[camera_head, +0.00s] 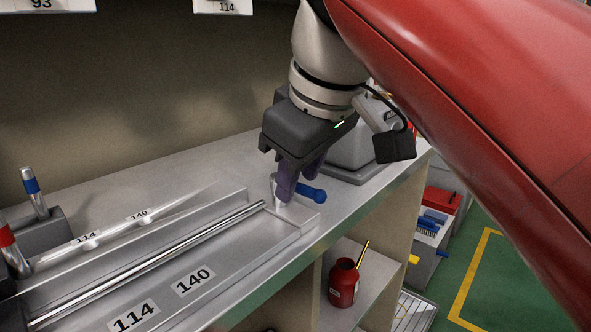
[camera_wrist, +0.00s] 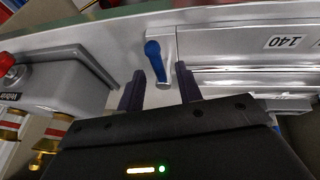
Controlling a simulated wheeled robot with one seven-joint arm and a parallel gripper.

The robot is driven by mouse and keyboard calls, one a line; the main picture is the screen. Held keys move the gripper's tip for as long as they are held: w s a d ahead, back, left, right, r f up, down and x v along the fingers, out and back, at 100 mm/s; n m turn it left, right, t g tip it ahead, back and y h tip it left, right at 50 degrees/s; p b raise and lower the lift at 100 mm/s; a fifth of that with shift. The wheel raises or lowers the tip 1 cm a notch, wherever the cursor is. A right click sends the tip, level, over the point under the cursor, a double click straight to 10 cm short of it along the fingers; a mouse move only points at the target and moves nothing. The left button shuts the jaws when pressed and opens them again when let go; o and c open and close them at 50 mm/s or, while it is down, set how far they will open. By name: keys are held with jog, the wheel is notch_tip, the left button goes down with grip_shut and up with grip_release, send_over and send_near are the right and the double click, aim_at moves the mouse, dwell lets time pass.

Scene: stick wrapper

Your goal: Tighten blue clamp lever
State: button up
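The blue clamp lever (camera_head: 312,193) sits at the right end of the metal fixture on the bench. In the wrist view the blue lever (camera_wrist: 154,60) stands just ahead of my fingertips, with its pale metal pivot (camera_wrist: 168,62) beside it. My gripper (camera_head: 298,183) points down at the lever, its dark purple fingers close to it. In the wrist view my gripper (camera_wrist: 161,90) has its two fingers apart, with the lever's blue end near the gap between them. I cannot tell whether either finger touches the lever.
A long metal rod (camera_head: 160,258) lies along the fixture, beside labels 114 and 140. A grey machine with a red button (camera_wrist: 7,62) stands close to my gripper. A red oil can (camera_head: 343,284) sits on the shelf below.

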jog(key=p+v, duration=0.1)
jog(key=v, duration=0.6)
jog(key=shift+s+r+p, duration=0.2)
jog(key=shift+r+p, duration=0.15)
jog(key=shift+d, duration=0.1)
